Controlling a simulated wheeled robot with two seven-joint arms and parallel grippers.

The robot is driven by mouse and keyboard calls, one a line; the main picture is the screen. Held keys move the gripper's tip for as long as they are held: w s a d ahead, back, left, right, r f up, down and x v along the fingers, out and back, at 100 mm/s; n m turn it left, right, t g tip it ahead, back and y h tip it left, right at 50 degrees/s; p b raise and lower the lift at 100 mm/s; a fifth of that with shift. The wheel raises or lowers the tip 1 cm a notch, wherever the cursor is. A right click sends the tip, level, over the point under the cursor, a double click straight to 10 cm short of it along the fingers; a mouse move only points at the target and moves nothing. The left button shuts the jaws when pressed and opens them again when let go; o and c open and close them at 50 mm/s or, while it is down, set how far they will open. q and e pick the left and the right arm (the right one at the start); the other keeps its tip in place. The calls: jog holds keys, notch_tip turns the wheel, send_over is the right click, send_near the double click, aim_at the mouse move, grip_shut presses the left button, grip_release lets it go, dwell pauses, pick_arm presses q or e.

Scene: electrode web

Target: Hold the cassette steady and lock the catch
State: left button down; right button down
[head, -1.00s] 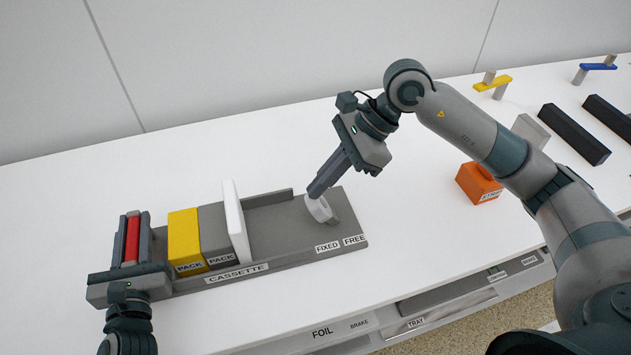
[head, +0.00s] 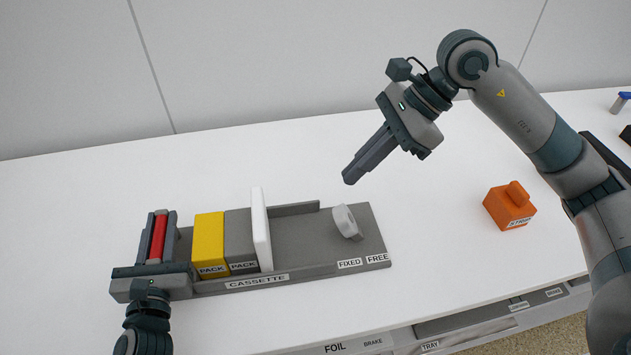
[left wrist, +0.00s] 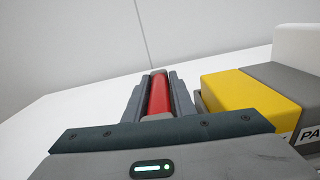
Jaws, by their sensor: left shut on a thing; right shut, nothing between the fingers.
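The grey cassette (head: 300,284) lies on the white table in the head view, holding a yellow pack (head: 210,240), a grey pack (head: 238,238) and an upright white plate (head: 261,230). My left gripper (head: 160,222) is shut on the red grip (head: 158,240) at the cassette's left end. The red grip also shows between the fingers in the left wrist view (left wrist: 159,97). My right gripper (head: 350,178) is shut and empty, above and apart from the catch.
My right arm reaches over the right side. A tray (head: 470,332) sits below the front edge. The table behind the cassette is clear.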

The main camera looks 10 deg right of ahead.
pick_arm(q)
jog(key=shift+a, duration=0.15)
pick_arm(e)
jog(key=shift+a+r, duration=0.2)
jog(key=shift+r, duration=0.45)
jog(key=shift+a+r, duration=0.2)
jog(key=shift+r, duration=0.5)
jog(key=shift+a+r, duration=0.2)
jog(key=shift+r, duration=0.45)
pick_arm(q)
jog(key=c, duration=1.4)
grip_release()
jog(key=shift+r, duration=0.25)
jog(key=shift+f, duration=0.45)
jog(key=shift+s+r, duration=0.15)
jog(key=shift+s, duration=2.85)
jog(key=shift+s+r, duration=0.15)
jog(key=shift+s, duration=2.85)
